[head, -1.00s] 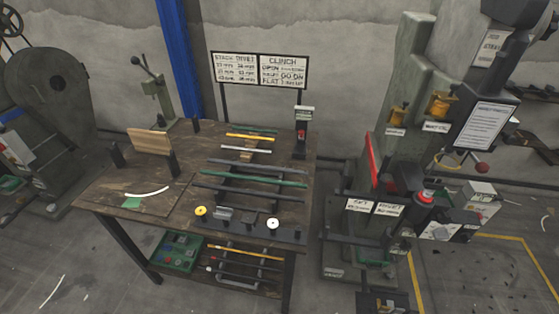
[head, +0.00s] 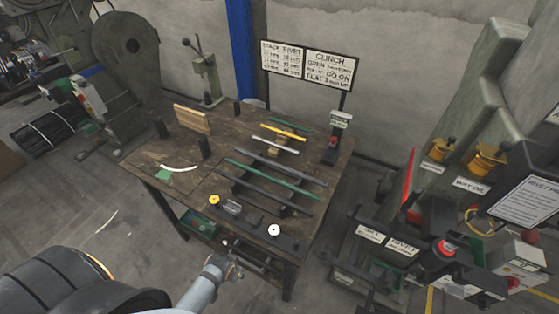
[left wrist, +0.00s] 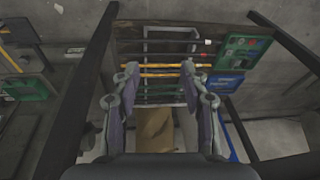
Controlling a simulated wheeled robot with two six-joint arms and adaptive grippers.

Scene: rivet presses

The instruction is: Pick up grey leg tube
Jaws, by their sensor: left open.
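Several tubes lie across the rack on the table top in the head view. One dark grey tube (head: 285,162) lies behind a green tube (head: 270,179), and another dark tube (head: 262,193) lies in front of it. A short pale grey tube (head: 275,145) lies further back beside a yellow one (head: 284,132). I cannot tell which is the leg tube. My left gripper (left wrist: 160,72) is open and empty, its fingers apart in front of orange and dark rods (left wrist: 160,65). My right gripper is not in view.
A press with a red button (head: 446,247) stands at right. The wrist view shows a green tray (left wrist: 243,52) and dark posts (left wrist: 285,45).

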